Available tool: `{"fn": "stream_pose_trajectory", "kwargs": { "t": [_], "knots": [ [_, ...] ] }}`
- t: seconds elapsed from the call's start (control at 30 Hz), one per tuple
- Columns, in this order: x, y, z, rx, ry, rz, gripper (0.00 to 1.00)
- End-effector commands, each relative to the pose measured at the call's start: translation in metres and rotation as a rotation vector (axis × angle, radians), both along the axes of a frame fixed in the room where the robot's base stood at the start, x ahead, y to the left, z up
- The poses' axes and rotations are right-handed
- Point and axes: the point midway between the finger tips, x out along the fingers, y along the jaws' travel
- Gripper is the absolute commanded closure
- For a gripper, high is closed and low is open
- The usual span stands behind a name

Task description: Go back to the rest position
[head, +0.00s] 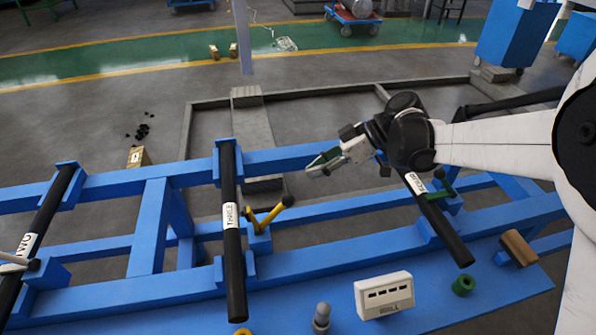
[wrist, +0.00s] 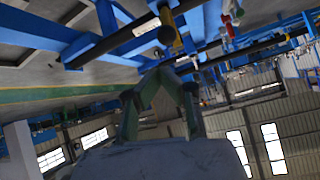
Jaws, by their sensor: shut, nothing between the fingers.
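My gripper (head: 318,166) is held out in the air above the far rail of the blue frame, between two black bars, and points left in the head view. Its green-tipped fingers are shut with nothing between them. In the wrist view, the fingers (wrist: 154,74) meet at their tips, and no object sits there. The wrist picture looks upside down, with the blue frame at the top and windows at the bottom. My white arm reaches in from the right.
The blue frame (head: 158,235) carries black bars, one labelled THREE (head: 230,260). A yellow handle (head: 266,218) stands beside that bar. A white slotted box (head: 384,295), a green ring (head: 463,285) and a brown block (head: 518,248) are on the near blue surface.

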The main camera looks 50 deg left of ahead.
Motion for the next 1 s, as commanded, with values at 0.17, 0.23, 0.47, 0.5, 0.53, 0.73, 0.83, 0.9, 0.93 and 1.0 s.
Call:
{"fn": "stream_pose_trajectory", "kwargs": {
  "t": [0.17, 0.23, 0.47, 0.5, 0.53, 0.73, 0.83, 0.9, 0.93, 1.0],
  "knots": [
    [0.010, -0.006, 0.002, 0.000, 0.000, 0.000, 1.00],
    [0.011, -0.007, 0.003, 0.000, 0.000, 0.000, 1.00],
    [0.011, -0.007, 0.003, 0.001, 0.000, 0.000, 1.00],
    [0.011, -0.007, 0.003, 0.001, 0.000, 0.000, 1.00],
    [0.011, -0.007, 0.003, 0.001, 0.000, 0.000, 1.00],
    [0.011, -0.007, 0.003, 0.001, 0.000, 0.000, 1.00],
    [0.011, -0.008, 0.004, -0.001, 0.000, -0.003, 1.00],
    [0.015, -0.013, 0.007, -0.012, -0.003, -0.023, 1.00],
    [0.017, -0.017, 0.010, -0.019, -0.004, -0.037, 1.00],
    [0.025, -0.030, 0.018, -0.047, -0.011, -0.090, 1.00]
  ]
}}
